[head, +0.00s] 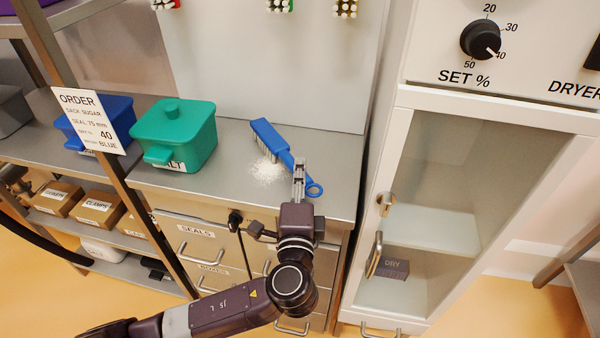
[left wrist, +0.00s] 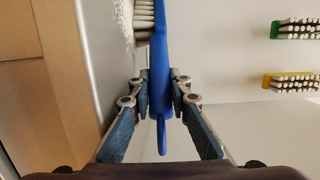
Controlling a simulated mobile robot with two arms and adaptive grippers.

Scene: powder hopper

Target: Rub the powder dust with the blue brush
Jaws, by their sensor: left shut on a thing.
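The blue brush (head: 267,137) is on the grey metal counter, its bristle end toward the back left and its ringed handle end toward the front right. My left gripper (head: 299,165) is shut on the brush handle. In the left wrist view, the blue handle (left wrist: 160,90) runs between the two fingers, and the pale bristles (left wrist: 144,12) face the counter. The white powder dust (head: 267,171) lies in a small patch on the counter, just in front of the bristles and left of my gripper. It also shows beside the bristles in the left wrist view (left wrist: 125,25). My right gripper is not in view.
A green lidded tub (head: 185,135) stands left of the powder, with a shelf post and order card (head: 90,120) further left. A white dryer cabinet (head: 450,200) stands to the right. Several coloured brushes hang on the back panel (head: 280,5).

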